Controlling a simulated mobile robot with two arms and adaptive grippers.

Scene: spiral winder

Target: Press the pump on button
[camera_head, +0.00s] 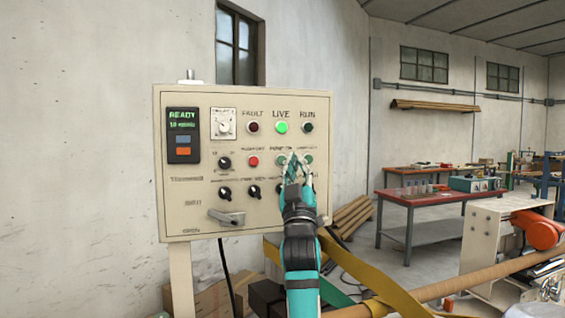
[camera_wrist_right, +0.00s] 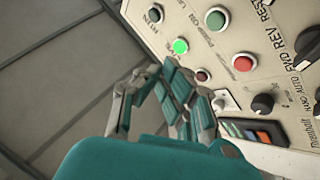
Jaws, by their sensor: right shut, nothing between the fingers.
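The control panel (camera_head: 180,220) is a beige upright board with lamps, buttons and knobs. The green pump on button (camera_head: 281,160) sits in its middle row, right of the red pump off button (camera_head: 253,161). The pump on button also shows in the right wrist view (camera_wrist_right: 217,18), near the top. My right gripper (camera_head: 297,163) is shut and empty. In the head view its fingertips overlap the panel just right of the pump on button. Its fingers (camera_wrist_right: 160,75) also show in the right wrist view. Contact cannot be told. My left gripper is not in view.
The live lamp (camera_head: 281,127) glows green, and the fault lamp (camera_head: 253,127) and run lamp (camera_head: 307,127) are dark. Another green button (camera_head: 307,160) sits close to my fingers on the right. Knobs fill the row below. A red-topped table (camera_head: 430,200) stands behind at the right.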

